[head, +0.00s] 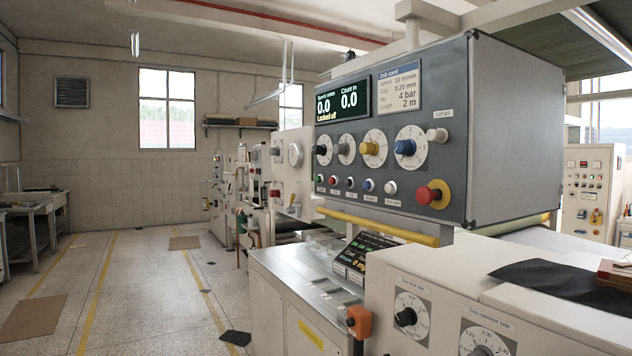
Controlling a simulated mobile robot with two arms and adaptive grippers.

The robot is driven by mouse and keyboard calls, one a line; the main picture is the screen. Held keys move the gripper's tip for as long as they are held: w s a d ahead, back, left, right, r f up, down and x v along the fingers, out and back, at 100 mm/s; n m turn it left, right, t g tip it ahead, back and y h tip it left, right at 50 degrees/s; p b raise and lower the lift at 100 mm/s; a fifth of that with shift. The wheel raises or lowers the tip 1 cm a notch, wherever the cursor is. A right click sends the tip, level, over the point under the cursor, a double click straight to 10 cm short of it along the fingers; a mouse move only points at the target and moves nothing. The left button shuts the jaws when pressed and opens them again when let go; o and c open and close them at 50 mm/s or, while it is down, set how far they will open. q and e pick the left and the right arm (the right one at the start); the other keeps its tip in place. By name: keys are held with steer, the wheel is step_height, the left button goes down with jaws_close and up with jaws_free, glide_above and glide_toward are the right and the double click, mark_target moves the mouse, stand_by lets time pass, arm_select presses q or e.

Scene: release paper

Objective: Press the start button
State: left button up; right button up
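A grey control box (500,130) hangs at the centre right, its panel facing me. Along its lower part runs a row of small buttons: green (320,178), red (333,181), a dark-capped one (350,183), blue (369,186) and white (391,188). Their labels are too small to read, so I cannot tell which is marked start. A display (343,101) reads 0.0 twice and "Locked off". A job card (400,87) lists speed 10 m/min, gap 0.20 mm, 4 bar and length 2 m. Neither gripper shows.
Above the buttons are black, grey, yellow (370,148) and blue (404,147) dials. A red mushroom button (434,194) on yellow sits at lower right. A yellow bar (380,227) runs below the box. A cabinet with gap dials (405,317) stands in front; open floor (150,290) lies left.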

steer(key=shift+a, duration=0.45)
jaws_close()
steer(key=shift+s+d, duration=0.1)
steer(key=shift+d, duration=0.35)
